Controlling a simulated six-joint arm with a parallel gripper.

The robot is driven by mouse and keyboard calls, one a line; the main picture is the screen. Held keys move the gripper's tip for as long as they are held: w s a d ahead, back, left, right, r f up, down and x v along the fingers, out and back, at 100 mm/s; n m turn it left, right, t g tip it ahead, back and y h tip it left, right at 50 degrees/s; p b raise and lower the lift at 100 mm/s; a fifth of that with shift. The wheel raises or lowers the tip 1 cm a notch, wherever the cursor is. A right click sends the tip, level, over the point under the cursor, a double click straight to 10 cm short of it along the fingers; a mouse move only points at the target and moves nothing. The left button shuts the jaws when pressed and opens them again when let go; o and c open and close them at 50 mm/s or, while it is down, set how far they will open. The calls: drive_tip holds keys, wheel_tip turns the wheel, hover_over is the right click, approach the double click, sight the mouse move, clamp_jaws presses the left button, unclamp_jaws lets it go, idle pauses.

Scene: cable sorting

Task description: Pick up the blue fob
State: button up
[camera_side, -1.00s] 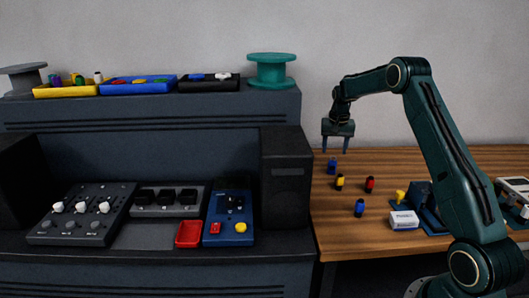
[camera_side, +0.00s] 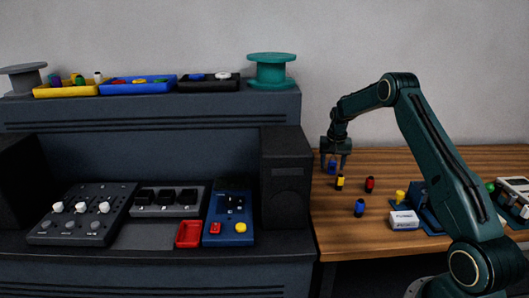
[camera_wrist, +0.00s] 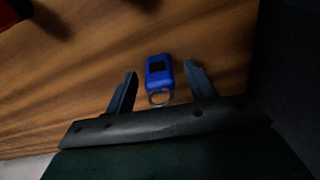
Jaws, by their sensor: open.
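My gripper (camera_side: 336,163) is open and lowered over the back left of the wooden table. A blue fob (camera_wrist: 159,72) with a dark patch and a metal ring lies between and slightly beyond the two fingers of my gripper (camera_wrist: 158,84) in the wrist view, with gaps on both sides. In the side view this blue fob (camera_side: 332,168) shows at the fingertips, partly hidden by them. A second blue fob (camera_side: 360,208) stands nearer the front of the table, away from my gripper.
A yellow fob (camera_side: 340,183) is close in front of my gripper, and a red fob (camera_side: 370,184) is to its right. A white box (camera_side: 404,220) and a yellow piece (camera_side: 400,197) are farther right. A dark speaker-like block (camera_side: 286,180) borders the table's left side.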

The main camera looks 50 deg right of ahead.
drive_tip(key=shift+f, duration=0.55)
drive_tip(key=shift+c, duration=0.2)
drive_tip(key=c, duration=1)
